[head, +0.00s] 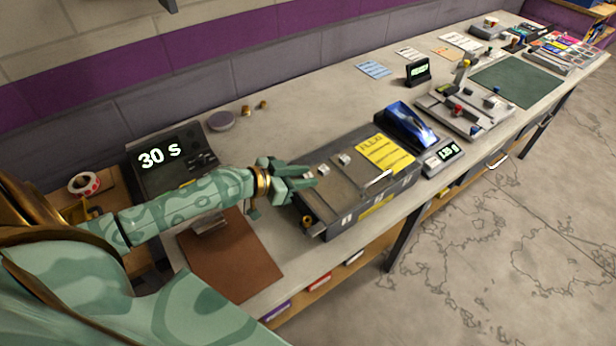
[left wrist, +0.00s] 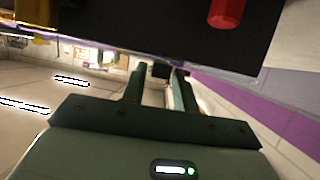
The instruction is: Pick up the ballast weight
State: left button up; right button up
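My left gripper (head: 306,176) reaches in over the near left end of a grey box-like fixture (head: 325,196) on the bench. Its two fingers are apart in the head view, and in the left wrist view (left wrist: 160,78) a gap shows between them. A small pale metal block (head: 309,170) shows close to the fingertips; I cannot tell whether they touch it. A second small metal block (head: 344,158) sits on the fixture's top, farther right. I cannot tell which block, if either, is the ballast weight. My right gripper is out of view.
A yellow label (head: 388,153) and a light bar lie on the fixture. A blue device (head: 411,124) stands to its right. A dark timer box reading 30 S (head: 165,165) and a brown mat (head: 232,262) are left. Small brass pieces (head: 246,111) stand near the wall.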

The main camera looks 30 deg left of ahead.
pick_arm(q)
grip_shut()
jog(key=shift+r, duration=0.1)
